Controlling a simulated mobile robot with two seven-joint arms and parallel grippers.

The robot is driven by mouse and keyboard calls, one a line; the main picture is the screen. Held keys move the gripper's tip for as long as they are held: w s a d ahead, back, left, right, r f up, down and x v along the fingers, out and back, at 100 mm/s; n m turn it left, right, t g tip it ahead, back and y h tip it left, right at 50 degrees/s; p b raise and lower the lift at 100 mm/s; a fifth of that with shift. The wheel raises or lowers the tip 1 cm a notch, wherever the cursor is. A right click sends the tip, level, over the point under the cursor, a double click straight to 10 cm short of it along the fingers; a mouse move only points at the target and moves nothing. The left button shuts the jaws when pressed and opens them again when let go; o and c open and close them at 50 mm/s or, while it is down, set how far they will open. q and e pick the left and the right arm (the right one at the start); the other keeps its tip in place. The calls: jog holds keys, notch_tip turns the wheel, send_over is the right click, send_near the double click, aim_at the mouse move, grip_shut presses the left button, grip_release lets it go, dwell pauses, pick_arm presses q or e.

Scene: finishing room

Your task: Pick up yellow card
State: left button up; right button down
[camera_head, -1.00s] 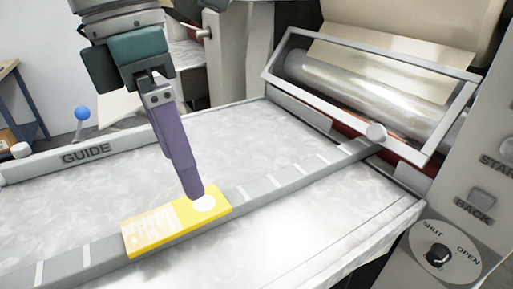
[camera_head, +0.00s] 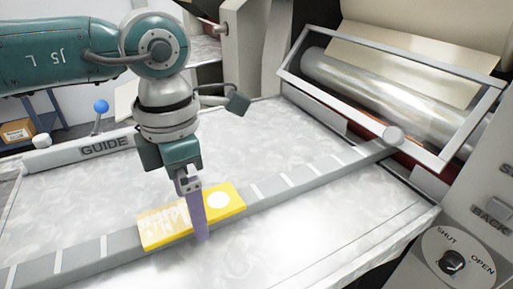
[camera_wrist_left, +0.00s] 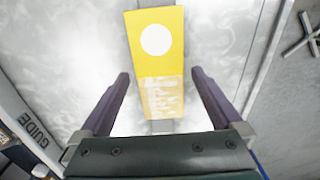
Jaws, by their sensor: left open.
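The yellow card (camera_head: 222,203) has a white circle at one end and a pale printed patch at the other. It lies on the grey marked bar (camera_head: 290,187) that crosses the pale bed. My left gripper (camera_head: 201,234) points down at the card, and its purple finger crosses in front of the card's middle, hiding part of it. In the left wrist view the gripper (camera_wrist_left: 160,74) is open, with the card (camera_wrist_left: 158,63) showing in the gap between its two fingers. The fingers look clear of the card's sides. My right gripper is not in view.
The GUIDE rail (camera_head: 84,152) with a blue knob (camera_head: 100,106) runs along the back left. A metal roller (camera_head: 385,88) in a frame stands at the back right. The SHUT/OPEN dial panel (camera_head: 458,262) is at front right. The bed around the bar is otherwise clear.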

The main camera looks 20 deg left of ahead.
pick_arm(q)
jog(key=shift+c, duration=0.2)
jog(key=c, duration=1.2)
jog(key=shift+r, duration=0.1)
